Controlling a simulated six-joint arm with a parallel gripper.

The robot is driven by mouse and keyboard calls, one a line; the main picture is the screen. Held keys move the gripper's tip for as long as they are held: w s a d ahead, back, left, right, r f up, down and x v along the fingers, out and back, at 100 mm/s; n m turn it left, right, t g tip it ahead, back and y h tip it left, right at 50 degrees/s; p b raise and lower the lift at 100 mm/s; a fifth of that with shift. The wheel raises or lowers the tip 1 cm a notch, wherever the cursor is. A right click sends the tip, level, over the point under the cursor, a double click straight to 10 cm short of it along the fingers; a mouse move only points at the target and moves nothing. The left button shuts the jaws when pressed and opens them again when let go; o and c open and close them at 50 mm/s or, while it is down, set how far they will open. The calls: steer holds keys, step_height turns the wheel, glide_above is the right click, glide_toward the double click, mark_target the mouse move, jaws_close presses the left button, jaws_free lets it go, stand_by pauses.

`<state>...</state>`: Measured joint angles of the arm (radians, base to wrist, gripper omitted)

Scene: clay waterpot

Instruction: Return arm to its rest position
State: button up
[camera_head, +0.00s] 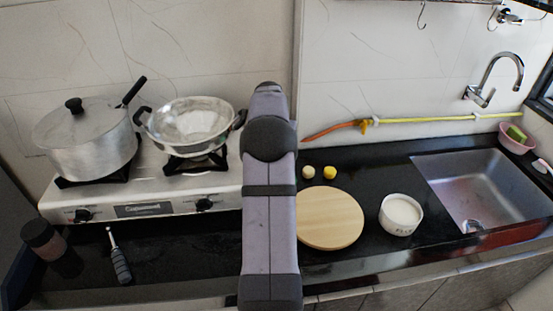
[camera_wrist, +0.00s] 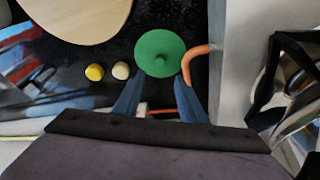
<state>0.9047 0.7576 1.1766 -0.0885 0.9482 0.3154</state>
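My gripper (camera_wrist: 158,85) shows in the wrist view with its two fingers apart and nothing between them. A green round thing with a small knob (camera_wrist: 160,53) lies on the dark counter just beyond the fingertips. Whether the fingers touch it I cannot tell. In the head view my arm (camera_head: 270,210) stands upright in the middle of the picture and hides the gripper and the green thing.
A stove (camera_head: 150,203) at left bears a lidded pot (camera_head: 88,145) and a steel pan (camera_head: 190,125). Right of my arm are a round wooden board (camera_head: 328,218), two small balls, a white bowl (camera_head: 401,214) and a sink (camera_head: 480,190).

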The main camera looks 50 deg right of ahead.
steer(key=shift+r, duration=0.1)
stand_by(0.4)
steer(key=w+p+v, duration=0.1)
steer(key=p+v, duration=0.2)
steer(key=v, duration=0.2)
steer(key=w+a+n, duration=0.1)
steer(key=a, duration=0.3)
steer(key=w+a+n, duration=0.1)
steer(key=a, duration=0.4)
steer(key=w+a+n+y+b, duration=0.1)
steer(key=a+n, duration=0.1)
steer(key=a, duration=0.3)
steer(key=s+a+f+n+y+b, duration=0.1)
steer(key=s+a+f+n, duration=0.15)
steer(key=a, duration=0.95)
steer(key=s+a+f+n+b, duration=0.15)
steer(key=s+a+n, duration=0.25)
steer(key=a, duration=0.8)
steer(key=s+a+f+n+g+y, duration=0.1)
steer(key=s+a+f+n, duration=0.2)
steer(key=s+a, duration=0.5)
steer(key=shift+s+f, duration=0.6)
steer(key=shift+s, duration=0.45)
